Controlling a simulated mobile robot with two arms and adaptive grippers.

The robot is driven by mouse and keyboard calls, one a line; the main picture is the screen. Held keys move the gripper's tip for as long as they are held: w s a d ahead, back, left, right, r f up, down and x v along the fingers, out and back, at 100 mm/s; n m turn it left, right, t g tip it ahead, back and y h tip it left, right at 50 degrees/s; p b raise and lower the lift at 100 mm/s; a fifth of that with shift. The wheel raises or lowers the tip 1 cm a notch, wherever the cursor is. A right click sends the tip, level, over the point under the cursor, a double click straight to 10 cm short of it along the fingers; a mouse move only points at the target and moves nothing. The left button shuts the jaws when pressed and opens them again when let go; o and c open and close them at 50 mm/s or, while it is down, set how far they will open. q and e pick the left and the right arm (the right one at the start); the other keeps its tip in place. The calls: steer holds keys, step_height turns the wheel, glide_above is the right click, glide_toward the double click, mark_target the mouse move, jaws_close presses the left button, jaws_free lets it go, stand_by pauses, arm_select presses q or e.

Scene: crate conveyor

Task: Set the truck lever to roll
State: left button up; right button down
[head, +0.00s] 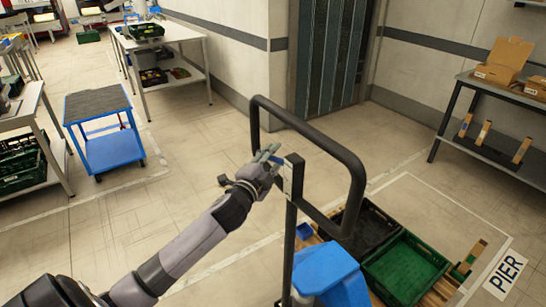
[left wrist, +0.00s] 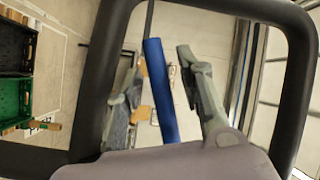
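The pallet truck's black handle loop (head: 355,180) stands upright on a dark post, above a blue truck body (head: 328,268). A blue lever (left wrist: 161,92) shows inside the loop in the left wrist view. My left gripper (head: 268,158) is at the left side of the handle post, by the lever, of which only a little shows in the head view. In the left wrist view its two fingers (left wrist: 157,58) are apart, one on each side of the lever, with gaps visible. Whether they touch it at depth I cannot tell. My right gripper is not in view.
A black crate (head: 365,228) and a green crate (head: 405,268) sit on a wooden pallet by the truck, near the PIER sign (head: 506,274). A blue cart (head: 105,130) and tables stand left. A shelf (head: 500,130) stands right.

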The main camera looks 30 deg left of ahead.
arm_select(q)
steer(key=shift+c, duration=0.2)
jaws_close()
stand_by(0.3)
stand_by(0.4)
